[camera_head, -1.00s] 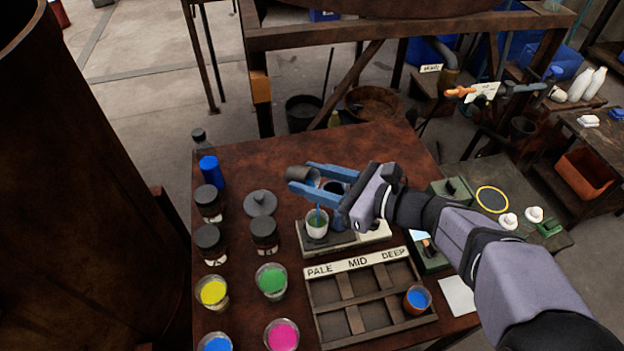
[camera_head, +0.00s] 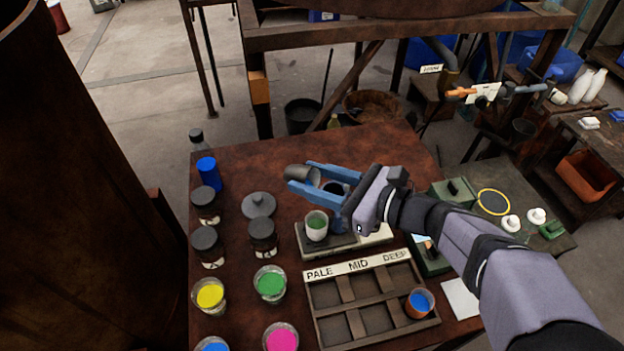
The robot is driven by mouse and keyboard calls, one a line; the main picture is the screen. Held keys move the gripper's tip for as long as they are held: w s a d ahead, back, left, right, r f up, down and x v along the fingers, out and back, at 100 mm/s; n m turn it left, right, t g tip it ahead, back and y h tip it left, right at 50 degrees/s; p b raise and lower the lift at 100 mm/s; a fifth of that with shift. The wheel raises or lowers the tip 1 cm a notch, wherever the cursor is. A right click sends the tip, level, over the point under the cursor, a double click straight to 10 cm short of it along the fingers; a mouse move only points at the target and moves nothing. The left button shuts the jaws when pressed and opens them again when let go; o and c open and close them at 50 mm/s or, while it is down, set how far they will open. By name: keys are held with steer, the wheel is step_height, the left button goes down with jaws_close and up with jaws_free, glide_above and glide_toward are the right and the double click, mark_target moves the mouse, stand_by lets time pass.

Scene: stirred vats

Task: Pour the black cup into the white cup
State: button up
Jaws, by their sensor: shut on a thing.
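My gripper (camera_head: 302,180), with blue fingers, is shut on the black cup (camera_head: 298,172). The white cup (camera_head: 317,236) stands upright below and slightly right of the black cup, with green contents. It stands on the left part of a pale-fronted stand. No stream shows between the two cups. What is left inside the black cup cannot be made out.
A wooden rack (camera_head: 318,325) labelled PALE, MID and DEEP is in front, with a blue-filled orange cup (camera_head: 419,303) at its right. Dark-lidded jars, a grey lidded pot (camera_head: 258,205) and open paint cups stand left. The table's back is clear.

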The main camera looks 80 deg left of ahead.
steer(key=shift+w+d+r+g+y+b, duration=0.15)
steer(key=shift+g+y+b, duration=0.6)
steer(key=shift+b, duration=1.8)
steer(key=shift+w+d+f+g+y+b, duration=0.15)
steer(key=shift+g+y+b, duration=0.55)
steer(key=shift+b, duration=1.9)
steer(key=shift+w+d+r+g+y+b, duration=0.2)
steer(key=shift+g+y+b, duration=0.55)
steer(key=shift+b, duration=1.8)
